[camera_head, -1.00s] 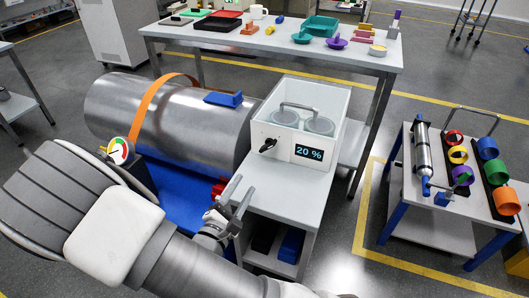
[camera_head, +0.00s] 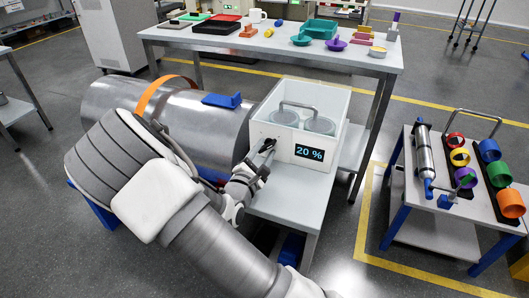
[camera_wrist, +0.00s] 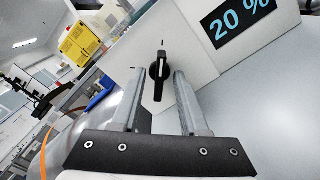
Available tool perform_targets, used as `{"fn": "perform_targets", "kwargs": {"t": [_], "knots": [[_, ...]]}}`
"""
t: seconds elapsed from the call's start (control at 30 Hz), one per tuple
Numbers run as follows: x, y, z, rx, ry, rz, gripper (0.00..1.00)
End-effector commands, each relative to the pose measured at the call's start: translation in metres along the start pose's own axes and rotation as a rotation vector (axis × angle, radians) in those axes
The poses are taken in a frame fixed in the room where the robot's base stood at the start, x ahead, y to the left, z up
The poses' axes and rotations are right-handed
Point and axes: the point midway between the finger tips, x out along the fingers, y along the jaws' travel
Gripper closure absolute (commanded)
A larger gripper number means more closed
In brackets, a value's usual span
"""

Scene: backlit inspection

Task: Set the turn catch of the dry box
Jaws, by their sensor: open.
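My gripper (camera_wrist: 158,78) is open, with one finger on each side of the catch. Whether either finger touches the knob I cannot tell. In the head view my gripper (camera_head: 264,160) is at the box's front left and mostly hides the catch.
Two round lidded canisters (camera_head: 320,125) and a metal handle show in the box. A large metal cylinder (camera_head: 205,128) with an orange strap lies to its left. A table (camera_head: 370,62) with trays stands behind. A cart (camera_head: 430,215) with coloured rings stands right, across clear floor.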

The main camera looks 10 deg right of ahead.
Motion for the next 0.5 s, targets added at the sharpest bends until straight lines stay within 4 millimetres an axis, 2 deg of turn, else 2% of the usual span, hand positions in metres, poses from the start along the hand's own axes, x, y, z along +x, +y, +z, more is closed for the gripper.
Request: {"fn": "perform_targets", "kwargs": {"t": [0.17,0.4,0.5], "knots": [[0.0000,0.0001,0.0002,0.000,0.000,0.000,0.56],[-0.0002,0.0001,0.0002,0.001,-0.001,0.000,0.99],[-0.0003,0.0001,0.0002,0.001,-0.001,0.000,1.00]]}}
